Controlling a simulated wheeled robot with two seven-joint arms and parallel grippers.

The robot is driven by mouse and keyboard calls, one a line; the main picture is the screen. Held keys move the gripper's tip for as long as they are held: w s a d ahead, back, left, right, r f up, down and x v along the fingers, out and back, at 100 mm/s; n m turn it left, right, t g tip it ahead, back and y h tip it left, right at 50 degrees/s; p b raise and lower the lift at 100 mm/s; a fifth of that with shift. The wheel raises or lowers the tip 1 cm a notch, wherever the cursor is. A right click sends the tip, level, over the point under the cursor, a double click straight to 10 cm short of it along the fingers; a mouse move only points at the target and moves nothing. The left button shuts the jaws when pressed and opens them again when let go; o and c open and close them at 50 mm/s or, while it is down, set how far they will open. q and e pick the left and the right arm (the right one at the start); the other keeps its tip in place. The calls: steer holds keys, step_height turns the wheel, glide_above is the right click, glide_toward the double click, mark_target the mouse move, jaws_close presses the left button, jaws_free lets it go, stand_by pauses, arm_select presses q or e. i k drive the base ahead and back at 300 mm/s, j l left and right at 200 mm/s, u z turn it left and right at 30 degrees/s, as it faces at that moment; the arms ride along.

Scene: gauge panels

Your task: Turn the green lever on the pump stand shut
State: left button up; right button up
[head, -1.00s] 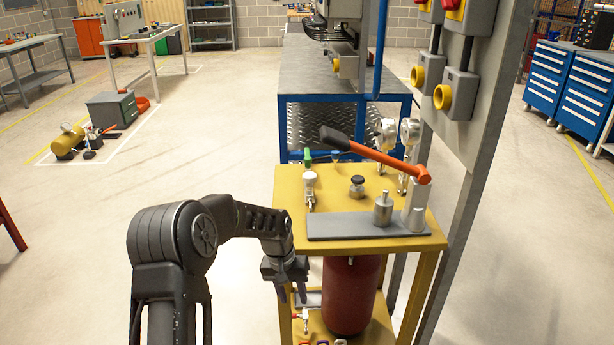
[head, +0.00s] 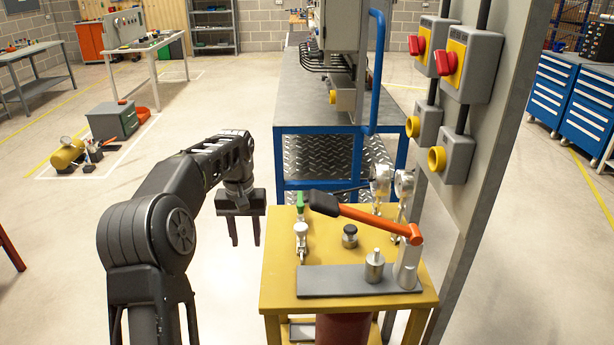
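The pump stand (head: 285,285) is a yellow table in front of me, a little right of centre. The green lever (head: 300,203) is a small upright handle on top of a silver valve (head: 301,238) at the stand's back left. My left gripper (head: 246,240) hangs in the air left of the stand, fingers pointing down and apart, with nothing between them. It is to the left of the green lever and not touching it. My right gripper is not in view.
A pump handle (head: 370,222), orange with a black grip, slants over the stand from a grey base plate (head: 330,281). Two gauges (head: 404,184) stand at the back right. A grey panel post with red switches (head: 446,62) rises on the right.

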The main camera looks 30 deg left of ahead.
mark_target(301, 205)
steer(key=i+j, duration=0.1)
steer(key=i, duration=0.5)
steer(key=i+j, duration=0.1)
steer(key=i, duration=0.45)
